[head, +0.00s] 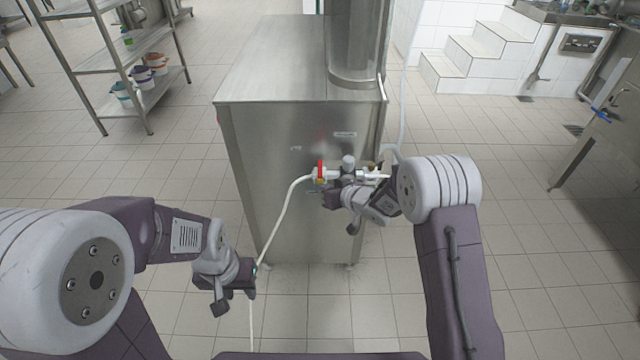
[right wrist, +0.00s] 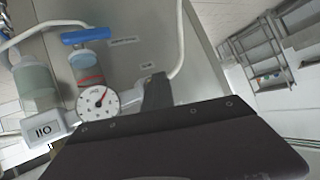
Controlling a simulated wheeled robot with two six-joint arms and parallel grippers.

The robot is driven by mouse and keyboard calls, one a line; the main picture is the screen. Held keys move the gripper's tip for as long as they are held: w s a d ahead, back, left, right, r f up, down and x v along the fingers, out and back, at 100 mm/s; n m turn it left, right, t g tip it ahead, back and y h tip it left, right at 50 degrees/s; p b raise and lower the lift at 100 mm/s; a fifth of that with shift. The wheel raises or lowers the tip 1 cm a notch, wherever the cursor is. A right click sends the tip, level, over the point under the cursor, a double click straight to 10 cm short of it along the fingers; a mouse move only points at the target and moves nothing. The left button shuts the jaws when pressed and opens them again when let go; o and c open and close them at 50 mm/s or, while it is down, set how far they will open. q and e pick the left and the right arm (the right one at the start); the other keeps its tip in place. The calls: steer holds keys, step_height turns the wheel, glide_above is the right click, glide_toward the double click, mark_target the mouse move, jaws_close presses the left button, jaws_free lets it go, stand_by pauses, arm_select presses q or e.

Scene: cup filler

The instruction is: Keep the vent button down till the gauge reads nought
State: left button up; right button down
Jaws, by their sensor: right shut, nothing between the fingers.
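The steel filler cabinet (head: 285,150) stands ahead of me, with a small air unit (head: 348,168) on its front. In the right wrist view, the round white gauge (right wrist: 97,103) has a red needle pointing up and to the right; its numbers are too small to read. My right gripper (head: 330,193) is shut and empty, just below the air unit. Its dark body fills the bottom of the wrist view. I cannot make out the vent button; the gripper may hide it. My left gripper (head: 238,285) is low at left beside the white hose; whether it grips it is unclear.
A blue handle (right wrist: 87,37) and a cloudy bowl (right wrist: 36,82) sit close to the gauge. A red handle (head: 320,171) is at the unit's left end. The white hose (head: 283,212) hangs down the cabinet front. A shelf rack (head: 120,62) stands back left; tiled floor is clear around.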

steer(key=shift+s, duration=0.75)
steer(key=shift+f, duration=0.1)
steer(key=s+b, duration=0.1)
steer(key=s, duration=0.4)
